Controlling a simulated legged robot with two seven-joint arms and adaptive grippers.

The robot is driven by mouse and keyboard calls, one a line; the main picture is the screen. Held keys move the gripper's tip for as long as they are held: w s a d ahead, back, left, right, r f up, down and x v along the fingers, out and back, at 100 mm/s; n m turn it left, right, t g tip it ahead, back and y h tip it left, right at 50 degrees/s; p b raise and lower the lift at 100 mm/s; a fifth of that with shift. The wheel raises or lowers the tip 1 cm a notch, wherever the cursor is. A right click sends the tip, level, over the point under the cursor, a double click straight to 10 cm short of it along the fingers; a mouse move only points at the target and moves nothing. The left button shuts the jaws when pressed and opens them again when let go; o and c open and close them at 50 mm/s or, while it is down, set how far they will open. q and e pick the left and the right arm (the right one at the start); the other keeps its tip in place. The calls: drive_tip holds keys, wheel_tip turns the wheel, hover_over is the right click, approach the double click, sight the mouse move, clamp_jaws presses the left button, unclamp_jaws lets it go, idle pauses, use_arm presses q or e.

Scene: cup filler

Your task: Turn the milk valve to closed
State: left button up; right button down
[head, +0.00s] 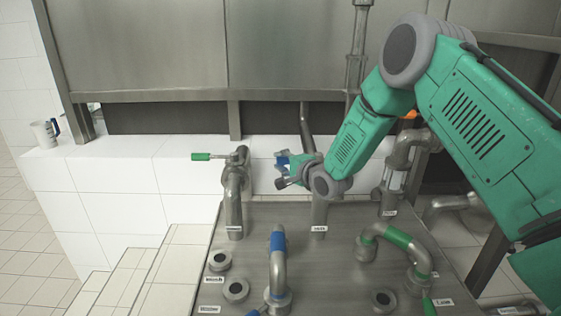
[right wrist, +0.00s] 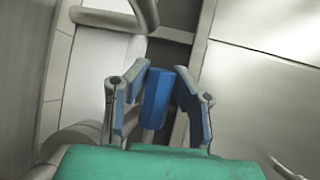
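My right arm comes in from the right in the head view, and its gripper (head: 285,170) is at the top of the middle back pipe (head: 320,213). A small label (head: 318,229) stands at this pipe's foot; its lettering is too small to read surely. In the right wrist view a blue valve handle (right wrist: 155,98) stands between the two fingers of my right gripper (right wrist: 160,98). The fingers are apart, with a gap on the right side of the handle; contact on its left side is unclear. The gripper hides most of the valve in the head view. My left gripper is out of view.
Left of it stands a pipe (head: 233,200) with a green handle (head: 201,156). In front are a blue-banded pipe (head: 278,262) and a green-banded curved pipe (head: 399,238) on the metal counter (head: 330,275). A mug (head: 45,133) stands on the white tiled ledge (head: 110,155).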

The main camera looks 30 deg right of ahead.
drive_tip(key=shift+w+d+f+m, duration=0.15)
drive_tip(key=shift+d+m, duration=0.15)
drive_tip(key=shift+d, duration=0.55)
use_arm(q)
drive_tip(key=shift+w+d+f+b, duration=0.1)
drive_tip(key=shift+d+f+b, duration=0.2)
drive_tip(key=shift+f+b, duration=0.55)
use_arm(e)
drive_tip(key=shift+w+d+m+h, duration=0.35)
drive_tip(key=shift+w+m+h, duration=0.15)
drive_tip(key=shift+h, duration=0.4)
drive_tip(key=shift+w+d+m+h, duration=0.35)
drive_tip(key=shift+m+h, duration=0.25)
drive_tip(key=shift+h, duration=0.3)
drive_tip(key=c, duration=1.3)
unclamp_jaws()
drive_tip(key=shift+s, duration=0.1)
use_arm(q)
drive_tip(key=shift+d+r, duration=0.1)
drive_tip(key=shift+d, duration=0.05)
use_arm(e)
drive_tip(key=v, duration=1.2)
drive_tip(key=shift+d, duration=0.2)
